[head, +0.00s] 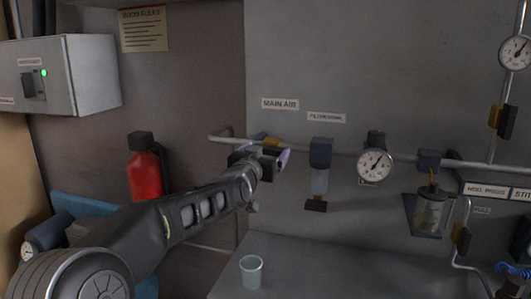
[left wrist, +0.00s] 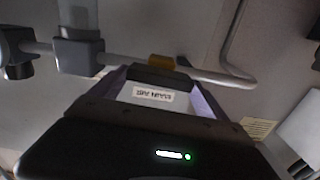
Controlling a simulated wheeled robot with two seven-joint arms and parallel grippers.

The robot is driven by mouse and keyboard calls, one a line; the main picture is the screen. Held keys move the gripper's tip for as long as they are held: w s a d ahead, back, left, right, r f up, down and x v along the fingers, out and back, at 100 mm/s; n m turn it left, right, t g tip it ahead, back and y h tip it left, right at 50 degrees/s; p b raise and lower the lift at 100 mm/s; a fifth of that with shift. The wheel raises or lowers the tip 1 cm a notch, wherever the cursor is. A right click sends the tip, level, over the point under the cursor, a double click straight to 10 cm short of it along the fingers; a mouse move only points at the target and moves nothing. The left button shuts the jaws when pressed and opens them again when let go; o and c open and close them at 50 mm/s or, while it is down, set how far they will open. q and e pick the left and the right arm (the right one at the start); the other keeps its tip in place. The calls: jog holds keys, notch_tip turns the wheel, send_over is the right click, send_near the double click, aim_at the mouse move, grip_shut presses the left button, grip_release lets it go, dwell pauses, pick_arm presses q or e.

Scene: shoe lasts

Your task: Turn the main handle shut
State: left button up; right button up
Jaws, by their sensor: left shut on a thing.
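The main handle (head: 268,141) is a small yellow-orange lever on the grey pipe, just below the "MAIN AIR" label (head: 280,104). It also shows as an orange piece in the left wrist view (left wrist: 161,61). My left gripper (head: 266,156) is at this valve, with its purple-edged fingers either side of a dark part (left wrist: 160,75) next to the orange piece. It is shut on the handle, and the fingers hide part of it. The lever's exact angle cannot be told. My right gripper is not in view.
Right of the handle, the pipe carries a filter (head: 320,170), a round gauge (head: 374,164) and a lubricator jar (head: 432,208). A cup (head: 251,271) stands on the grey bench (head: 330,270) below. A red extinguisher (head: 144,175) is at left, under a switch box (head: 95,75).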

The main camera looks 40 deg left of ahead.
pick_arm(q)
jog(key=shift+m, duration=0.3)
jog(key=m, duration=0.3)
jog(key=shift+d+r+m, duration=0.1)
jog(key=shift+m, duration=0.2)
jog(key=m+p, duration=0.1)
jog(key=m, duration=0.3)
jog(key=shift+w+d, duration=0.1)
jog(key=m+p, duration=0.1)
jog(key=m, duration=0.4)
jog(key=shift+f+m+p, duration=0.2)
jog(key=shift+m+p, duration=0.2)
jog(key=shift+f+m+p, duration=0.1)
jog(key=shift+m+p, duration=0.2)
jog(key=shift+m, duration=1.4)
jog(key=o, duration=1.2)
